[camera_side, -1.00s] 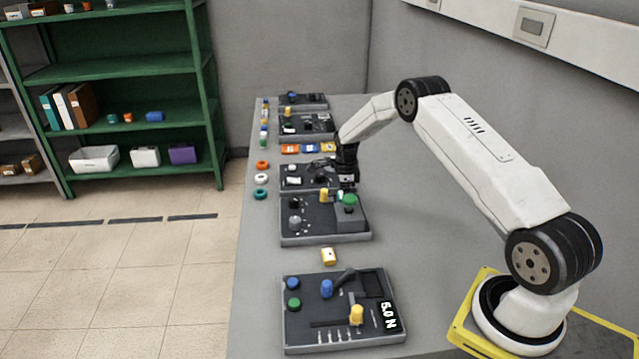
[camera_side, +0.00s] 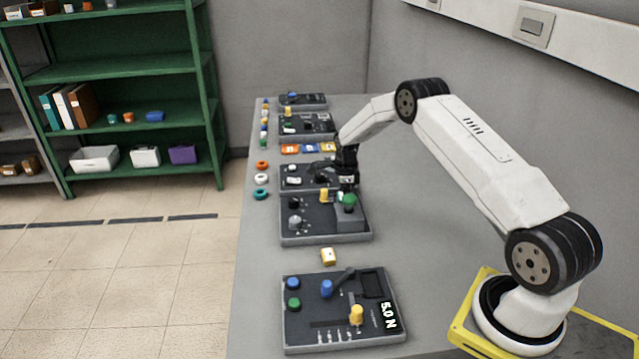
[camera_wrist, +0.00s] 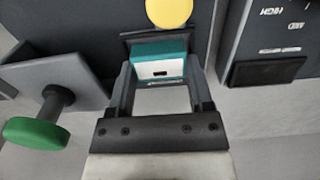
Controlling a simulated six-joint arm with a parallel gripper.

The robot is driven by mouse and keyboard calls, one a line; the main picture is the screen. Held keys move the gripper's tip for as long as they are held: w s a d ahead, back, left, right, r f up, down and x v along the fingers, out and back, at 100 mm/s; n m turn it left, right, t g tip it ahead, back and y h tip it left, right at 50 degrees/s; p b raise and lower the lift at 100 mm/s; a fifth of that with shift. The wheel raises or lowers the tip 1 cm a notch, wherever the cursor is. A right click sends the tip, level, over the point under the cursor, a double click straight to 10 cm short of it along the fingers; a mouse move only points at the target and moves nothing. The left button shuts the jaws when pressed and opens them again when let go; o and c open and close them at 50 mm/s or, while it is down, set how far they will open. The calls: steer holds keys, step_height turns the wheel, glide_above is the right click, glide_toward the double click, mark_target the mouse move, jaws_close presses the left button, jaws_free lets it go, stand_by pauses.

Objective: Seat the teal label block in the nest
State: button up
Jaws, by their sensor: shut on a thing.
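The teal label block (camera_wrist: 158,62) shows in the wrist view, teal on top with a white face bearing a small dark slot. It sits between the two fingers of my gripper (camera_wrist: 160,78), which is shut on it. A dark raised edge (camera_wrist: 127,38) lies just beyond the block, below a yellow cap; it may be part of the nest. I cannot tell how deep the block sits in it. In the side view my gripper (camera_side: 346,187) is low over the back edge of a dark panel (camera_side: 310,233); the block cannot be made out there.
A green knob (camera_wrist: 36,133) on a grey housing stands left of my gripper in the wrist view. A yellow cap (camera_wrist: 169,12) is close beyond the block. A dark unit (camera_wrist: 268,70) is at right. The table's right side is clear.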

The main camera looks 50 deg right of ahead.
steer(key=o, duration=1.2)
steer(key=shift+r, duration=0.2)
steer(key=shift+r, duration=3.3)
